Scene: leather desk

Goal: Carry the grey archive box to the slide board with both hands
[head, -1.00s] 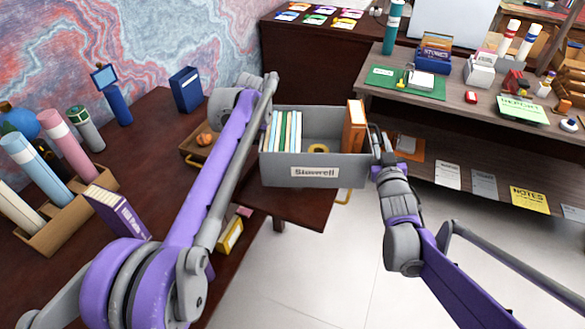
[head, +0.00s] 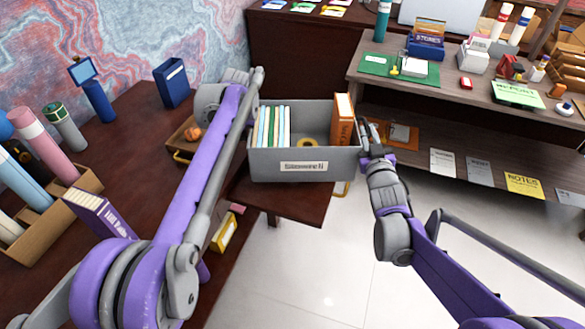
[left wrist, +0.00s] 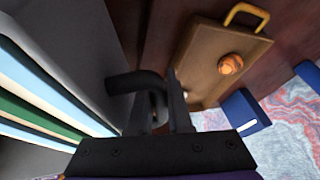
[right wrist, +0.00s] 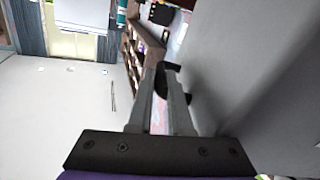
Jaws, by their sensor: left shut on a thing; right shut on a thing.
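The grey archive box (head: 268,162) is level in the middle of the head view, with pale and green folders, an orange book and a yellow ring inside. My right gripper (head: 368,136) is shut at its right end; the right wrist view shows the fingers (right wrist: 163,85) on a dark handle. My left gripper is hidden behind my arm in the head view; in the left wrist view its fingers (left wrist: 172,100) are shut on the black left handle (left wrist: 130,82). A dark brown board (head: 290,205), seemingly the slide board, juts out below the box; contact between them is unclear.
The dark desk (head: 135,130) holds a wooden tray (head: 183,155) just left of the box, a navy box (head: 172,84) and a tube rack (head: 55,215). A shelf unit (head: 375,85) stands at the back right. Pale floor (head: 320,270) is open in front.

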